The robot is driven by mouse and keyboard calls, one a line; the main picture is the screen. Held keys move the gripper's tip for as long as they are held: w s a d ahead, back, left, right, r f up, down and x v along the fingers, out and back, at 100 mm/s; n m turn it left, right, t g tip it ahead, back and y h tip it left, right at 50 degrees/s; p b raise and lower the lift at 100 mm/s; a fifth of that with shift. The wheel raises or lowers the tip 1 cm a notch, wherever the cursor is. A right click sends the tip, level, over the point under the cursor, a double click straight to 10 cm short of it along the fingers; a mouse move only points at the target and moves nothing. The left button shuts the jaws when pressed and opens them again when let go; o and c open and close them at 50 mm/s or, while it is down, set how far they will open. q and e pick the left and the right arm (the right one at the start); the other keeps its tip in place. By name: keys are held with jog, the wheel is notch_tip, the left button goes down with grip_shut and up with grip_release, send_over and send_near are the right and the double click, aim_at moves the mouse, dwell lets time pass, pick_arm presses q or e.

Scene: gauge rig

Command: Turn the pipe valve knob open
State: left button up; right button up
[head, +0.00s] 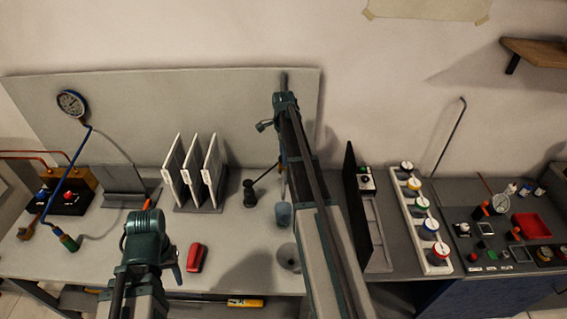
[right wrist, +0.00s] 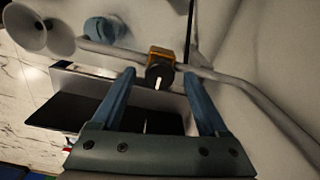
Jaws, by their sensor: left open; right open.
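In the right wrist view, a dark round knob (right wrist: 160,74) with a white mark sits on an orange valve body (right wrist: 161,53). The valve is on a pale pipe (right wrist: 216,76) that crosses the view. My right gripper (right wrist: 158,80) is open, with its blue fingers apart on either side of the knob in the picture; I cannot tell whether they touch it. In the head view my right gripper (head: 284,99) is at upper centre, and I cannot make out the knob there. My left gripper (head: 146,219) is open at lower left, well away from my right gripper.
On the bench, a white-panelled rack (head: 198,207), a dark stand (head: 250,196), a red object (head: 196,258) and a blue cup (head: 284,214) stand between my arms. A pressure gauge (head: 71,103) is at left. A strip of coloured knobs (head: 426,228) is at right.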

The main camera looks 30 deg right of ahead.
pick_arm(q)
jog(key=shift+f, duration=0.4)
pick_arm(e)
jog(key=shift+f, duration=0.4)
jog(key=shift+r, duration=0.1)
grip_shut()
